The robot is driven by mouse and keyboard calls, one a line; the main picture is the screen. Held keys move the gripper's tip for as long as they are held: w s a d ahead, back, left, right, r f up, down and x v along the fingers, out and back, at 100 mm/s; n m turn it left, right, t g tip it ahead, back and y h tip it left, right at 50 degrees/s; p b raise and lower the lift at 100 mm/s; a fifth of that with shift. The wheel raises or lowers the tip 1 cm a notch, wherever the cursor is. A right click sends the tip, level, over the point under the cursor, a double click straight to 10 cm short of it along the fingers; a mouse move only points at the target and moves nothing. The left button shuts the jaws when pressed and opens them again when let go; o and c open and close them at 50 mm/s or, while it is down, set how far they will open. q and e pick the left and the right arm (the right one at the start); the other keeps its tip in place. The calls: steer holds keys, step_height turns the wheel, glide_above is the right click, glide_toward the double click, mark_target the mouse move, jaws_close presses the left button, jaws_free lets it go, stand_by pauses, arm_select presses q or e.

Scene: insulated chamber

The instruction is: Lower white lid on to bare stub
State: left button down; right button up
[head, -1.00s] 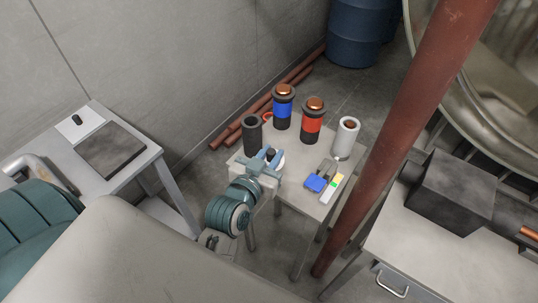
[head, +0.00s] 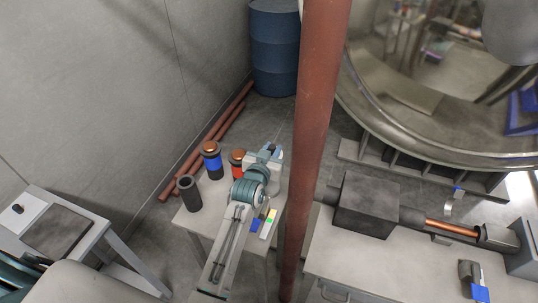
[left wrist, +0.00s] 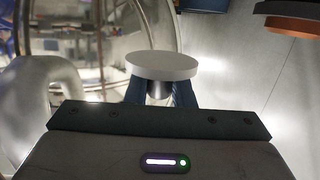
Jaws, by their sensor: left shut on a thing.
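My left gripper (head: 270,151) is over the right side of the small table (head: 200,222). In the left wrist view its blue fingers are shut on the white lid (left wrist: 163,65), a flat round disc with a grey knob between the fingers. A dark uncapped stub (head: 189,193) stands at the table's left. A blue-banded canister (head: 211,163) and a red-banded canister (head: 237,158), both copper-topped, stand behind it. The red one is partly hidden by my arm. The white cylinder seen earlier at the right is mostly or wholly hidden by my gripper. My right gripper is not in view.
A rusty red post (head: 308,130) rises just right of the small table. Blue and yellow-white small items (head: 268,224) lie on the tabletop. A bench (head: 350,260) with a dark block (head: 367,204) is to the right. A blue drum (head: 275,50) stands behind.

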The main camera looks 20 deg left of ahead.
arm_select(q)
steer(key=shift+f, duration=0.35)
steer(key=shift+a+f+b, duration=0.15)
steer(key=shift+f+b, duration=0.5)
steer(key=shift+b, duration=0.2)
step_height(320, 180, down, 3)
steer(key=b, duration=0.2)
steer(key=shift+r+b, duration=0.2)
steer(key=shift+b, duration=0.1)
steer(key=shift+f+b, duration=0.35)
steer(key=shift+b, duration=0.05)
steer(key=shift+r+p, duration=0.3)
steer(key=shift+p, duration=0.2)
steer(key=shift+f, duration=0.25)
